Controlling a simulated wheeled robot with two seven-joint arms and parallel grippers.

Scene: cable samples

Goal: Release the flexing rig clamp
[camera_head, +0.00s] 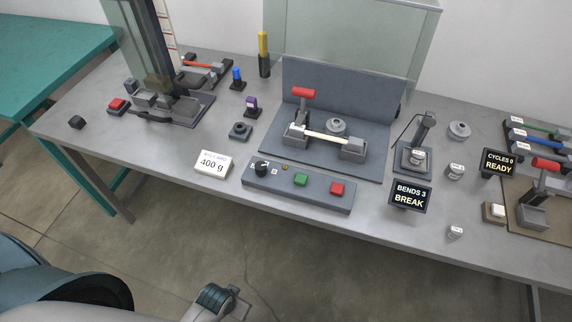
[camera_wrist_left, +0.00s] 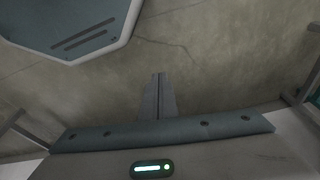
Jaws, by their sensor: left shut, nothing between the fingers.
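The rig in the middle of the bench has a grey base and back plate (camera_head: 335,88). Its toggle clamp with a red handle (camera_head: 303,92) stands at the left end, the handle raised above the clamp block. A display (camera_head: 409,196) in front reads "BENDS 3 BREAK". My left gripper (camera_wrist_left: 158,80) is shut and empty, over the floor, away from the rig. My right gripper is not in view.
A control box (camera_head: 296,188) with a knob, green button and red button lies before the rig. A second red-handled clamp (camera_head: 546,164) stands at the right beside a "CYCLES 0 READY" display (camera_head: 498,162). A "400 g" card (camera_head: 213,164) and a tall rig (camera_head: 150,50) are at left.

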